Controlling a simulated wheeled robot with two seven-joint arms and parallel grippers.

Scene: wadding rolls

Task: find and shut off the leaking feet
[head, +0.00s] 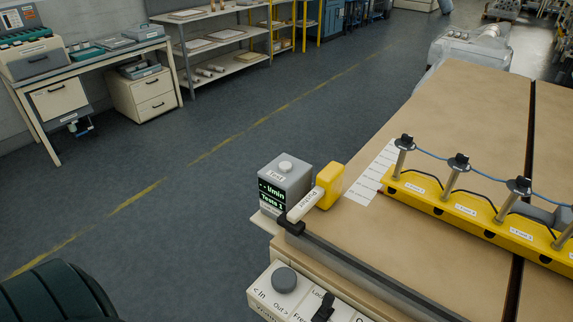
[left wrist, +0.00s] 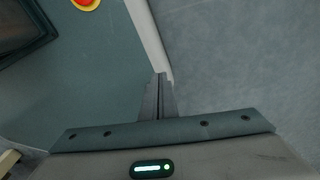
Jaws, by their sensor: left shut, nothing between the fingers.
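A yellow rail (head: 470,213) with several labelled feet lies on the brown table at the right of the head view. Each foot has a metal post; the nearest to the left (head: 398,163) and the others carry black tops (head: 459,161), joined by a thin blue line. No leak can be made out. A grey meter box (head: 285,182) shows "-- l/min" and "Tests 1". A probe (head: 309,203) with a yellow end (head: 330,181) lies beside it. My left gripper (left wrist: 160,78) is shut and empty in the left wrist view. My right gripper is not in view.
The brown table (head: 440,120) has a dark slot at right and a dark rail (head: 350,265) along its front edge. A white panel with a round grey knob (head: 284,280) and a black lever (head: 323,306) is below. Open floor (head: 170,200) lies left; benches and shelves stand behind.

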